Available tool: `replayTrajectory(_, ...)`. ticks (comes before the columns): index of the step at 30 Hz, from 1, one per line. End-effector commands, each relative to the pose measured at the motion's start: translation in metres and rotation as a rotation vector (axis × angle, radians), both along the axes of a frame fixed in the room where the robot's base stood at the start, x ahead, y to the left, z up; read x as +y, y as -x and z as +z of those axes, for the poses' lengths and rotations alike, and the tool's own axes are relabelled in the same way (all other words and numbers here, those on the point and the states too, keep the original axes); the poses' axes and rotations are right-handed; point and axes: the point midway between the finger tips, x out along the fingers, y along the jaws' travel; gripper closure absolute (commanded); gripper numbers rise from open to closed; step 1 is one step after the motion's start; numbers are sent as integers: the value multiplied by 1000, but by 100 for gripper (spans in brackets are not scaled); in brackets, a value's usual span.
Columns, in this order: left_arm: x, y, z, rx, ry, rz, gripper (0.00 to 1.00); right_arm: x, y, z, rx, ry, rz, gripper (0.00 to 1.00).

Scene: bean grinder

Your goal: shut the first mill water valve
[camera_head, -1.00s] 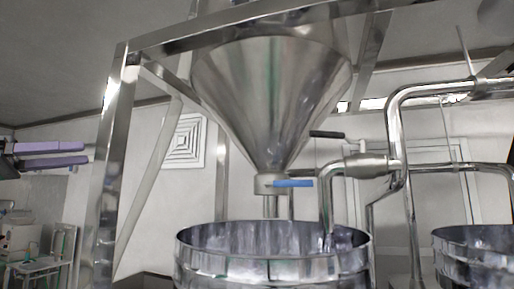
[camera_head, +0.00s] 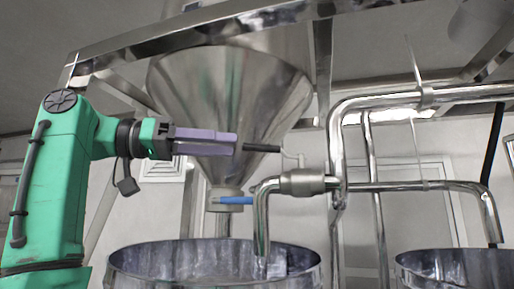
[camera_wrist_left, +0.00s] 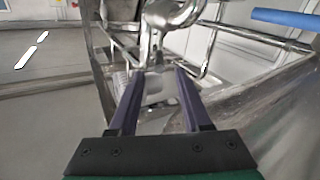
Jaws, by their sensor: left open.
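The water valve (camera_head: 302,182) is a steel body on the pipe beside the hopper's outlet. Its black handle (camera_head: 262,148) sticks out level to the left above it. My left gripper (camera_head: 236,142) comes in from the left, with its purple fingers pointing right in front of the hopper. In the picture, its tips lie just left of the black handle's end; I cannot tell the gap in depth. In the left wrist view the two fingers (camera_wrist_left: 156,72) are apart with nothing gripped; steel piping shows beyond them. The black handle is not clear there. My right gripper is not in view.
The cone-shaped steel hopper (camera_head: 225,90) hangs in a steel frame (camera_head: 190,38). A blue handle (camera_head: 237,200) sits at its outlet; it also shows in the left wrist view (camera_wrist_left: 285,18). A round vat (camera_head: 215,265) stands below, another (camera_head: 455,265) at the right. Vertical pipes flank the valve.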

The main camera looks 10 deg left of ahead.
Motion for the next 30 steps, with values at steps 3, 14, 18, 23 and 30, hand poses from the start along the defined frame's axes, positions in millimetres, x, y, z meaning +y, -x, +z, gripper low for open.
replayTrajectory(3,-31,-14,1,2,-5,-4,52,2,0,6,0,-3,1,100)
replayTrajectory(14,-59,-29,1,0,-1,0,52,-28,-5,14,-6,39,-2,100)
replayTrajectory(18,-59,-29,1,1,-2,-1,59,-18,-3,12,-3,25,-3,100)
replayTrajectory(23,-59,-29,1,1,-2,-1,100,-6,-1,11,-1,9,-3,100)
replayTrajectory(30,-60,-29,1,2,-3,-3,100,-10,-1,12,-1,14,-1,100)
